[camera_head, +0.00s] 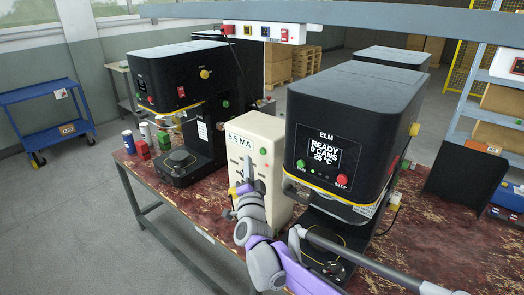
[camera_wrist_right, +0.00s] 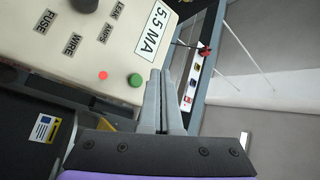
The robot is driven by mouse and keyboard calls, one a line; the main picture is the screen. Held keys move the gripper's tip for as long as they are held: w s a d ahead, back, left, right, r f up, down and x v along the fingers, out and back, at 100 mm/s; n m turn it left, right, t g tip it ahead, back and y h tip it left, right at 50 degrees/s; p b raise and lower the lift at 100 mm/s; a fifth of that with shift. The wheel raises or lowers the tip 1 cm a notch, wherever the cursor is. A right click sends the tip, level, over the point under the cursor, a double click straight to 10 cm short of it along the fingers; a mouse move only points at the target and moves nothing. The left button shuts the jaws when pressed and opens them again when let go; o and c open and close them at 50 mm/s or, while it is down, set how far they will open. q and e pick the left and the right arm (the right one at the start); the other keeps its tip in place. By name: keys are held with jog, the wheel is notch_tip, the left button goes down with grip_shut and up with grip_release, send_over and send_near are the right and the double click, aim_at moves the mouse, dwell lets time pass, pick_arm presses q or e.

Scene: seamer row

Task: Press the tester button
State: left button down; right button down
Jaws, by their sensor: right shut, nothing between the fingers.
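The tester (camera_head: 262,140) is a cream box with a display reading 5.5 MA, standing on the red-brown table between two black machines. Its round green button (camera_wrist_right: 135,80) is on the front panel in the right wrist view, beside a small red lamp (camera_wrist_right: 102,75). My right gripper (camera_head: 240,190) is in front of the lower part of the tester. In the right wrist view its fingers (camera_wrist_right: 160,75) are together and empty, with the tips just right of the green button. I cannot tell whether they touch the panel. My left gripper is not in view.
A black seamer (camera_head: 352,95) with a READY screen stands right of the tester; another black machine (camera_head: 170,75) stands left. Cans (camera_head: 128,142) and a red block (camera_head: 142,150) are at the table's left end. A blue cart (camera_head: 45,95) is on the floor beyond.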

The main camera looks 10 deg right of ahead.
aim_at(263, 151)
jog(key=shift+w+d+p, duration=0.35)
jog(key=shift+w+d, duration=0.95)
dwell(1.2)
jog(key=shift+w+d, duration=0.25)
jog(key=shift+w+d, duration=0.3)
dwell(0.8)
dwell(0.3)
jog(key=shift+s+a, duration=0.55)
jog(key=shift+s, duration=0.05)
jog(key=shift+a, duration=0.1)
